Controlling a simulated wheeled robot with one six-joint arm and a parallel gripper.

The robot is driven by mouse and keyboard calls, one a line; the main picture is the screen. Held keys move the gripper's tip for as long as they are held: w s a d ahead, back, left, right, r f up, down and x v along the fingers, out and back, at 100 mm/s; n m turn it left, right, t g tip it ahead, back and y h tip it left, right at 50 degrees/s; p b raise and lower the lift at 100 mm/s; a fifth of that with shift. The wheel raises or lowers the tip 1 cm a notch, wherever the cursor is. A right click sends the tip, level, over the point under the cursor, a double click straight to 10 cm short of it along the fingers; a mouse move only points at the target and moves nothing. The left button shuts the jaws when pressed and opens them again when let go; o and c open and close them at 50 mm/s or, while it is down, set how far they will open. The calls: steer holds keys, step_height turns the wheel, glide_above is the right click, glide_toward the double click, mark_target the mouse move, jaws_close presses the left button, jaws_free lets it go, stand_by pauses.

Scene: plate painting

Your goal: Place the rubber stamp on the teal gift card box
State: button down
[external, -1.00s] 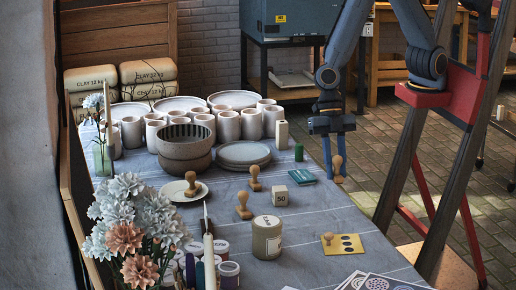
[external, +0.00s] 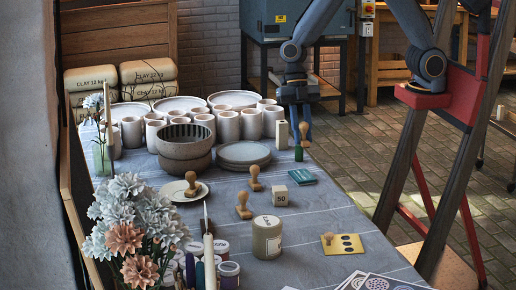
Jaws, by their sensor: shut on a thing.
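My gripper (external: 299,110) is shut on a wooden rubber stamp (external: 305,134), which hangs upright below the fingers. The stamp appears above and behind the teal gift card box as seen in this view; its exact height is hard to tell. The teal gift card box (external: 302,177) lies flat near the right edge of the table, with nothing on it. Other wooden stamps stand on the cloth (external: 255,179), (external: 243,207), on a small saucer and on a yellow card.
A green cylinder (external: 299,153) and a cream block (external: 282,135) stand behind the box. A cube marked 50 (external: 279,196) is at its left. Stacked plates (external: 243,153), bowls (external: 184,147) and cups fill the back.

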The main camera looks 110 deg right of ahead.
step_height(320, 180, down, 9)
steer(key=shift+s+d+f+p, duration=0.1)
steer(key=shift+f+p, duration=0.1)
steer(key=shift+p, duration=0.6)
steer(key=shift+f, duration=0.2)
steer(key=shift+f, duration=0.15)
steer(key=c, duration=1.5)
jaws_free()
